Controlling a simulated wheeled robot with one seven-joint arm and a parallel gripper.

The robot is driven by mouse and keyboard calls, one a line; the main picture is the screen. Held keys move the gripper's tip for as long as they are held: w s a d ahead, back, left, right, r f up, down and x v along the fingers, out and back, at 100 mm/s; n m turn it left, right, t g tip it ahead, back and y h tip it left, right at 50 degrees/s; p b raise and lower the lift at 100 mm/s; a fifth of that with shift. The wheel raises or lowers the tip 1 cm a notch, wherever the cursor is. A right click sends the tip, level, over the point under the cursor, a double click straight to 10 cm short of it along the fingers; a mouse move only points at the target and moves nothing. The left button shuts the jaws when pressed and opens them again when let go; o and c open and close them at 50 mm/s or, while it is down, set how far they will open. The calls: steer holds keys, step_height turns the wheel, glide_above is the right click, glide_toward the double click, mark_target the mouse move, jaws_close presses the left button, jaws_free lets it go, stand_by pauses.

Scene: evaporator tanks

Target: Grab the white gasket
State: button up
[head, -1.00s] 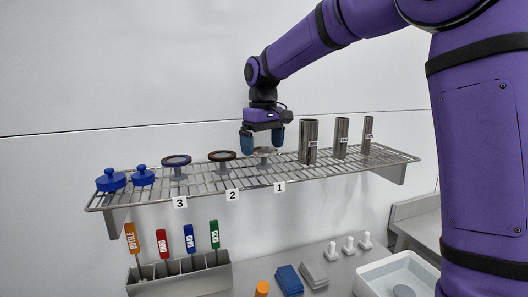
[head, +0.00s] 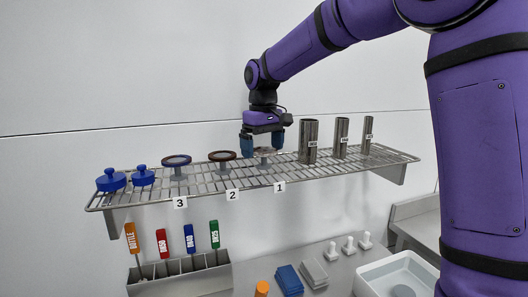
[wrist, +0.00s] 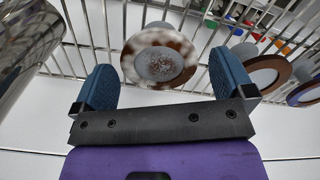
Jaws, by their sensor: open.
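The white gasket (wrist: 133,55) is a pale ring with brown mottling around a grey disc in the wrist view. It lies on top of a metal stand (head: 265,161) above label 1 on the wire shelf. My gripper (head: 262,146) points down over this stand, with one blue finger at each side of it in the head view. In the wrist view the fingers (wrist: 165,78) are wide apart and the gasket shows between and just beyond them. Nothing is held. In the head view the fingers partly hide the gasket, and I cannot tell whether they touch it.
Steel tubes (head: 309,142) stand close to the right of my gripper. A brown-ringed stand (head: 222,156), a grey-blue-ringed stand (head: 177,160) and blue knobbed parts (head: 111,180) sit to the left. The wire shelf (head: 330,170) lies below. Brushes and a white basin (head: 400,271) are lower down.

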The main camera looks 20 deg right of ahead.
steer(key=c, duration=0.9)
